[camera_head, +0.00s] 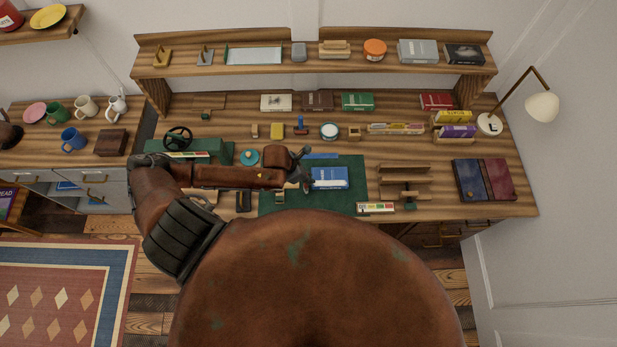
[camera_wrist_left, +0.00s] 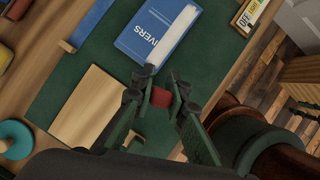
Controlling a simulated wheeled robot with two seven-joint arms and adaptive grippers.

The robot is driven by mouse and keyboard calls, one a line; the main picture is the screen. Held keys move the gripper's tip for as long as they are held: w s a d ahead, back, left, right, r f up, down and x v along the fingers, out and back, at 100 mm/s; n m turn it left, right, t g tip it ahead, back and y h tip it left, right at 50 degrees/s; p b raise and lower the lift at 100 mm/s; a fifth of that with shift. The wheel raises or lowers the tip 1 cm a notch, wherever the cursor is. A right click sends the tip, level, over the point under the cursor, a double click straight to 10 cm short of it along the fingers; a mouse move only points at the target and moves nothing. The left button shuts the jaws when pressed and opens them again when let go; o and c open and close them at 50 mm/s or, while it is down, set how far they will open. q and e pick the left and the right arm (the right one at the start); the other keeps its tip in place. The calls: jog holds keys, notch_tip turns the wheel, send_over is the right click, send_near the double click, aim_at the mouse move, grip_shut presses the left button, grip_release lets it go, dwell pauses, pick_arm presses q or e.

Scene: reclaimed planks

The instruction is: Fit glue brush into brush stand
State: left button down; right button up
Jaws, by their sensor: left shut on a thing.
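My left gripper (camera_head: 305,178) is over the green mat, just left of a blue book. In the left wrist view its fingers (camera_wrist_left: 164,93) are shut on a small red piece (camera_wrist_left: 161,97). I take this to be the glue brush; most of it is hidden, so its tilt is unclear. The brush stand is not certain. A small wooden block with a dark top (camera_head: 354,132) stands behind the mat and may be it. A pale wooden piece (camera_wrist_left: 88,105) lies on the mat beside the gripper in the left wrist view. My right gripper is out of view.
The blue book (camera_head: 330,177) lies on the green mat (camera_head: 352,165). A blue strip (camera_head: 321,156) lies behind it. A teal disc (camera_head: 249,156) is behind my left forearm. A wooden rack (camera_head: 404,170) stands right of the mat. Small goods line the desk's back.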

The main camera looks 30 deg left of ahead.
pick_arm(q)
jog(key=shift+f, duration=0.3)
jog(key=c, duration=1.9)
grip_release()
